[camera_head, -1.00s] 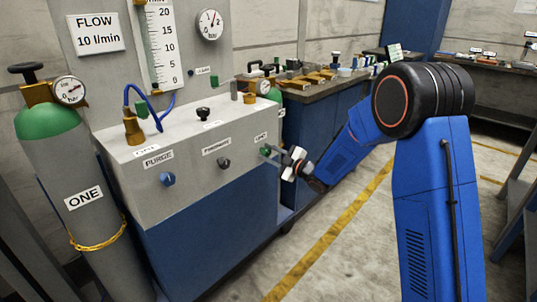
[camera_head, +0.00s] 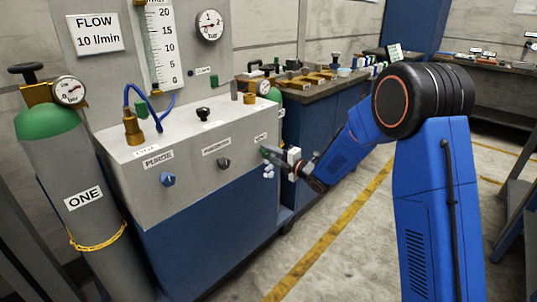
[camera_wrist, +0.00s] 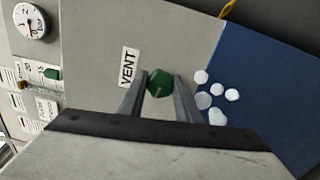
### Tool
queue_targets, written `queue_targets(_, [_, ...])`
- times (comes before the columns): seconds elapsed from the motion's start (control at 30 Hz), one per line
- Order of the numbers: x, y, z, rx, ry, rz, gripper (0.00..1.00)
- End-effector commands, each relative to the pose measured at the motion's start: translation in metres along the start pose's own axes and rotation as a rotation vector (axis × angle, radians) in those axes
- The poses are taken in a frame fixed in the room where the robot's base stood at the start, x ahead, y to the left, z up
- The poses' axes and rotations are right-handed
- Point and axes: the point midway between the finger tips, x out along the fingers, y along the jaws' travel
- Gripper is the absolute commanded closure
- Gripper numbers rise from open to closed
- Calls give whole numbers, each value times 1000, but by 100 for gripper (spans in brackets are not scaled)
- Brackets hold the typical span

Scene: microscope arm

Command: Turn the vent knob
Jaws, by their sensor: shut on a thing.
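The vent knob (camera_wrist: 159,82) is green and sits right beside the VENT label (camera_wrist: 129,67) on the grey panel in the wrist view. My gripper (camera_wrist: 160,85) is shut on it, with one finger on each side. In the head view my gripper (camera_head: 270,155) is at the right end of the panel front, below a small label, and it largely hides the knob.
Several pale round blobs (camera_wrist: 202,77) show beside the knob; I cannot tell what they are. The blue PURGE knob (camera_head: 168,179) and a dark knob (camera_head: 223,163) are to the left. A round gauge (camera_head: 209,25) is above.

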Motion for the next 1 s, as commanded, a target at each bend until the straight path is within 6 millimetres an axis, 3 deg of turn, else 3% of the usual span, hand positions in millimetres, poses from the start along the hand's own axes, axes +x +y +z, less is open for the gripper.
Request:
queue_targets(0.73, [-1,-3,-2,-85,2,-4,92])
queue_targets(0.77, [-1,-3,-2,-84,2,-4,65])
queue_targets(0.8, [-1,-2,-2,-84,2,-4,56])
queue_targets(0.83, [-1,-2,-1,-84,2,-4,51])
queue_targets(1.0, [0,-1,-1,-85,1,-2,51])
